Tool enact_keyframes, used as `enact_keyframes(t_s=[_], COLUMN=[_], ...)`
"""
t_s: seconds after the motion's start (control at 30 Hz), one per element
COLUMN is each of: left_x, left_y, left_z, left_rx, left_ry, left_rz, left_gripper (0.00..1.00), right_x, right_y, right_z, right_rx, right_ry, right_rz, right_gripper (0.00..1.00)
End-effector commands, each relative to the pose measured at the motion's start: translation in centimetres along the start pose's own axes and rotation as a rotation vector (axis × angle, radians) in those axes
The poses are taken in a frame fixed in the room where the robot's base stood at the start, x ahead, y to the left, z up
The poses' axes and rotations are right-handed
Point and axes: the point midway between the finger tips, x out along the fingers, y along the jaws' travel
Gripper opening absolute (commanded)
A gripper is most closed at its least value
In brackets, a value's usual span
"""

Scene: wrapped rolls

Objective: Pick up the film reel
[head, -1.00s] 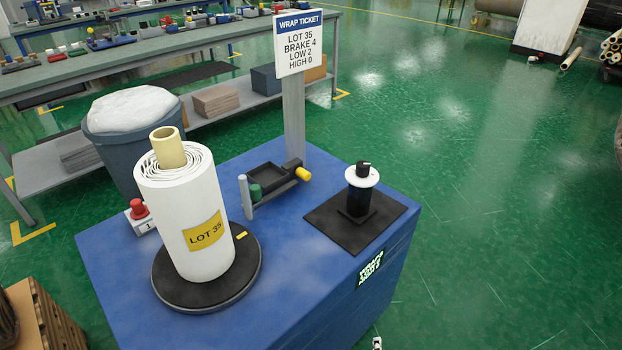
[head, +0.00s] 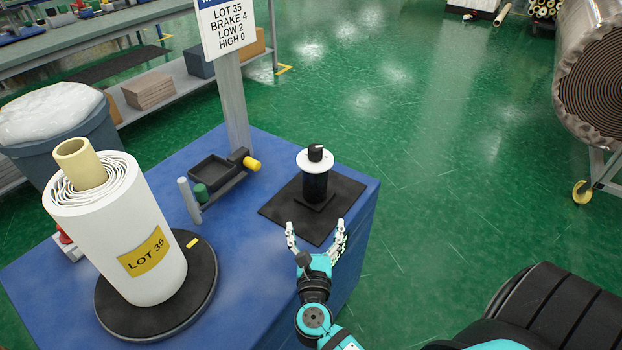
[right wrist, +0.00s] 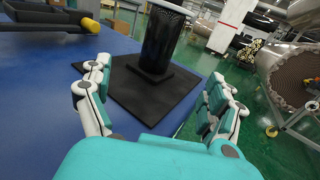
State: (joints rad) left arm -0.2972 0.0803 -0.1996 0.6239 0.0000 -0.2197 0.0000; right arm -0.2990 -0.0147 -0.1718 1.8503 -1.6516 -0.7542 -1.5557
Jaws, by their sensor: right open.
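The film reel (head: 314,184) stands upright on a square black mat (head: 284,212) on the blue cabinet top. It is a dark cylinder with a white disc and a black knob on top. In the right wrist view its dark body (right wrist: 162,42) is straight ahead, its top cut off by the frame. My right gripper (head: 315,227) is open and empty at the front edge of the mat, short of the reel. Its two fingers (right wrist: 160,75) are spread left and right of the reel's line in the wrist view, not touching it. My left gripper is not in view.
A large white wrapped roll (head: 118,235) labelled LOT 35 stands on a black turntable (head: 195,300) at left. A small tray stand (head: 210,172) with a yellow knob and the ticket post (head: 234,100) stand behind.

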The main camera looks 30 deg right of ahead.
Motion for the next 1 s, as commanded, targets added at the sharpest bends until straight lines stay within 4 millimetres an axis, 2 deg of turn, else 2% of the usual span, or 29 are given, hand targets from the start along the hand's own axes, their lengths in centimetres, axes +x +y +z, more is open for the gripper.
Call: enact_keyframes(t_s=[0.2,0.4,0.67,0.9,1.0], left_x=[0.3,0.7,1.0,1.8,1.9], left_y=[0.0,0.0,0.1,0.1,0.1], left_z=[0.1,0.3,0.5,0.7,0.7], left_rx=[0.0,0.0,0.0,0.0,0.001], left_ry=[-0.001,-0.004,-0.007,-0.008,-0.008], left_rz=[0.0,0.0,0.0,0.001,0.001], left_gripper=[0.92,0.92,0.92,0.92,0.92], right_x=[5.0,8.7,10.7,14.2,15.1], right_y=[0.0,0.0,0.0,0.2,0.2], right_z=[0.1,0.0,0.0,0.1,0.2], right_rx=[0.004,0.005,0.005,0.007,0.006], right_ry=[-0.003,-0.001,0.001,0.0,0.001], right_rz=[-0.001,-0.001,-0.001,-0.002,0.0], right_gripper=[0.91,0.91,0.91,0.91,0.91])
